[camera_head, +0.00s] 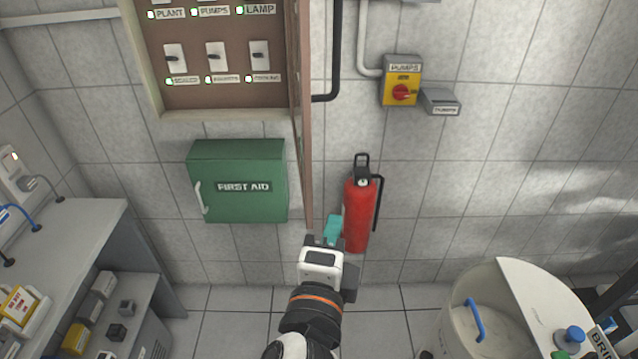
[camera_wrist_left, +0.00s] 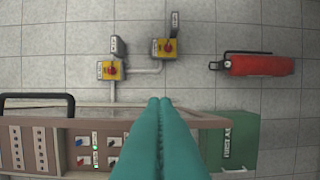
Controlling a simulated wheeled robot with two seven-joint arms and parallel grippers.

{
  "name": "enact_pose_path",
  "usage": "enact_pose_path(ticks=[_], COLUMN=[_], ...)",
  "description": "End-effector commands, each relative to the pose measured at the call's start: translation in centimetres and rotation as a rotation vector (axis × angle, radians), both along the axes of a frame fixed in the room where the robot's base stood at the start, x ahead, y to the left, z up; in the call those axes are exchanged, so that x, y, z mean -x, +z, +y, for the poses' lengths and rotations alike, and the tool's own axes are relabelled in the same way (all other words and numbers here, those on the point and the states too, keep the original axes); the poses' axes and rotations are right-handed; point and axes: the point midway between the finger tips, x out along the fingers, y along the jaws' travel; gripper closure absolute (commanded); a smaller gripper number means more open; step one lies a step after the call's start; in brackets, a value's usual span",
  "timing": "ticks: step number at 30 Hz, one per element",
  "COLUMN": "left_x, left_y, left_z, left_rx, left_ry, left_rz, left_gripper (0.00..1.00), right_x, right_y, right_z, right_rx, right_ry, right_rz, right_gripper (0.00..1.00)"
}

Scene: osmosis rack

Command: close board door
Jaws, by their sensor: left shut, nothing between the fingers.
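The board door (camera_head: 301,110) is a thin brown panel, seen nearly edge-on at the right side of the switch board (camera_head: 212,96). It stands open, out from the wall, and the board's switches show. In the left wrist view the door (camera_wrist_left: 90,117) crosses behind the fingers, with the switch board (camera_wrist_left: 62,148) below it. My left gripper (camera_head: 333,229) has teal fingers, shut and empty, just right of the door's lower end. The fingers also show in the left wrist view (camera_wrist_left: 160,102), overlapping the door; whether they touch it I cannot tell. My right gripper is not in view.
A red fire extinguisher (camera_head: 357,215) hangs close behind my left gripper. A green first aid box (camera_head: 238,180) is below the board. A yellow pump switch (camera_head: 402,82) is on the wall at right. A bench (camera_head: 75,225) stands left and a white tank (camera_head: 497,290) right.

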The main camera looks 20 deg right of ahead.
Motion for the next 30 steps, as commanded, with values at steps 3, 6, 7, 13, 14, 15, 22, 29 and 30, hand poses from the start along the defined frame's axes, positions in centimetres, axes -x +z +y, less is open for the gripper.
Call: enact_pose_path(ticks=[3, 6, 7, 13, 14, 15, 22, 29, 30], left_x=[0.1, -1.0, -1.5, -5.3, -5.8, -6.6, -8.7, -9.0, -9.0], left_y=[1.0, 1.1, 1.1, 1.3, 1.3, 1.3, 1.1, 0.9, 0.8], left_z=[-0.2, -0.7, -0.9, -3.0, -3.3, -3.6, -2.5, -0.8, -0.7], left_rx=[-0.002, -0.003, -0.004, -0.003, -0.003, -0.002, -0.002, 0.001, 0.001], left_ry=[-0.003, -0.002, -0.002, -0.002, -0.002, -0.002, -0.002, -0.004, -0.004], left_rz=[-0.022, -0.022, -0.021, -0.021, -0.020, -0.019, -0.017, -0.017, -0.017], left_gripper=[1.00, 1.00, 1.00, 1.00, 1.00, 1.00, 1.00, 1.00, 1.00], right_x=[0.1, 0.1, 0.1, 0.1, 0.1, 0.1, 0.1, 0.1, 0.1], right_y=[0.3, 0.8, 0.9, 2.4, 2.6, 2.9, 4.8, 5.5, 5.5], right_z=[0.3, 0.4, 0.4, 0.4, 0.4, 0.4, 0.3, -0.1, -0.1], right_rx=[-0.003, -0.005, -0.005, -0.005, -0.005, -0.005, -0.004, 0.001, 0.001], right_ry=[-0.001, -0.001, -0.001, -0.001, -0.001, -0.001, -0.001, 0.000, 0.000], right_rz=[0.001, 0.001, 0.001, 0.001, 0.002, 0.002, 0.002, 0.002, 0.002], right_gripper=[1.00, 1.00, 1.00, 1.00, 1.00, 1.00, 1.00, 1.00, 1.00])
